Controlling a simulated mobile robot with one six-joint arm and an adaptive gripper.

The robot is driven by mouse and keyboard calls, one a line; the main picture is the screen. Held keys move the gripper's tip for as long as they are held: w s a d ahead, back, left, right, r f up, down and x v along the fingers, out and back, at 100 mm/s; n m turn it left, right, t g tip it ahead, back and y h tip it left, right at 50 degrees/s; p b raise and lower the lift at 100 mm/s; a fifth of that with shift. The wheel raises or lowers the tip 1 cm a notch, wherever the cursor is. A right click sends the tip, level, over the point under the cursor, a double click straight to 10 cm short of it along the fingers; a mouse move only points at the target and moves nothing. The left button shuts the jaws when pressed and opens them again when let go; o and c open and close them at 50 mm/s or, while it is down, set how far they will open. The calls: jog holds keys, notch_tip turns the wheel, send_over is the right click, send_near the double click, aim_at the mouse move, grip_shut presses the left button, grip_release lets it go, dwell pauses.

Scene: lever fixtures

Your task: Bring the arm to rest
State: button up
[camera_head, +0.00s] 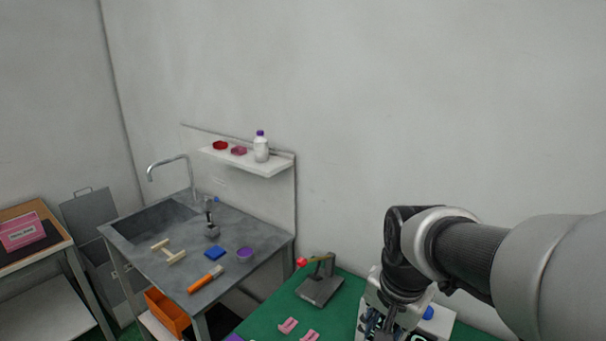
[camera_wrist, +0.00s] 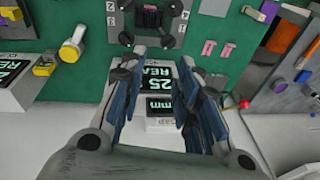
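My gripper (camera_wrist: 158,72) is open in the wrist view, with its two blue-padded fingers apart and nothing visibly held between them. A white device with a dark display (camera_wrist: 155,78) shows between and beyond the fingers; I cannot tell how far below it is. In the head view my arm reaches in from the right and bends down, and my gripper (camera_head: 378,326) points down over the green table at the bottom edge. A grey lever fixture (camera_head: 319,290) with a red knob (camera_head: 301,262) stands left of my gripper. The red knob also shows in the wrist view (camera_wrist: 244,103).
A yellow-handled fixture (camera_wrist: 72,47) and another display box (camera_wrist: 14,82) are at left in the wrist view. Pink pieces (camera_head: 288,325) lie on the green table (camera_head: 262,324). A grey sink bench (camera_head: 225,276) and a wall shelf (camera_head: 262,166) with a bottle (camera_head: 261,148) stand farther left.

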jog(key=s+r+n+t, duration=0.2)
jog(key=s+n, duration=0.6)
jog(key=s, duration=0.7)
jog(key=shift+s+r, duration=0.2)
jog(key=shift+r, duration=0.3)
jog(key=shift+d, duration=0.1)
dwell(0.6)
